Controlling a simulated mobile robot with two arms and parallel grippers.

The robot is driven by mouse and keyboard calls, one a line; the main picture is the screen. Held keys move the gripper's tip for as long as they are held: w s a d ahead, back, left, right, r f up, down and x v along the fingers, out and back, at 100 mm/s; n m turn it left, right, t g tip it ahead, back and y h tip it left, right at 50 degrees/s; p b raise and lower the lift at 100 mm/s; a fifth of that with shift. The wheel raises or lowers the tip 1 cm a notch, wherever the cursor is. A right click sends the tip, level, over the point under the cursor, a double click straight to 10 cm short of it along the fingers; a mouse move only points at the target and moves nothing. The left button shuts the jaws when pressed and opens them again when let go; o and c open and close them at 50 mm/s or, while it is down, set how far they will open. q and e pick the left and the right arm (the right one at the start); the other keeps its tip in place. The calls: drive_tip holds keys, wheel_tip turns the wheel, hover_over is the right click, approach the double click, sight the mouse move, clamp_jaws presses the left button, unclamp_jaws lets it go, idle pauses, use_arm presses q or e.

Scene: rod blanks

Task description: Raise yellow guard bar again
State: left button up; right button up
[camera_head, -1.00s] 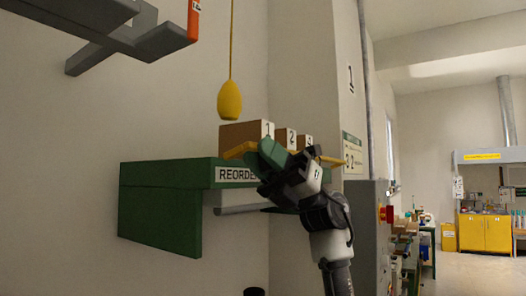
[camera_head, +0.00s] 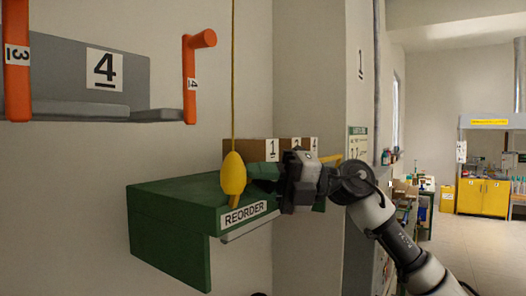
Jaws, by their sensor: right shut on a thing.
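The yellow guard bar (camera_head: 333,160) crosses the front of the green shelf marked REORDER (camera_head: 165,204). It is mostly hidden behind my right gripper; a short yellow piece, perhaps its left end, shows below the hanging yellow pull knob (camera_head: 233,174). Cardboard boxes, the nearest marked 1 (camera_head: 245,150), stand in a row behind the bar. My left gripper is not in view.
A grey rack marked 4 (camera_head: 75,75) with orange upright handles (camera_head: 190,80) is on the wall at upper left. The yellow cord of the knob hangs just left of my gripper. A yellow cabinet (camera_head: 483,197) stands far right, beyond open floor.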

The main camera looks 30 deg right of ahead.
drive_tip(key=shift+w+a+r+m+g+h+p, duration=0.1)
drive_tip(key=shift+w+r+m+g+h+p, duration=0.25)
drive_tip(key=shift+m+h+p, duration=0.65)
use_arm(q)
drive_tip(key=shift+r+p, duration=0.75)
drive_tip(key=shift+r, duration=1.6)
use_arm(e)
drive_tip(key=shift+w+a+g, duration=0.1)
drive_tip(key=shift+w+g, duration=0.1)
drive_tip(key=shift+g, duration=0.05)
drive_tip(key=shift+f, duration=0.1)
drive_tip(key=o, duration=0.8)
drive_tip(key=shift+w, duration=0.15)
drive_tip(key=shift+o, duration=0.2)
drive_tip(key=shift+d, duration=0.2)
use_arm(q)
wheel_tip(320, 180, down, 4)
drive_tip(key=b, duration=0.4)
use_arm(e)
drive_tip(key=v, duration=1)
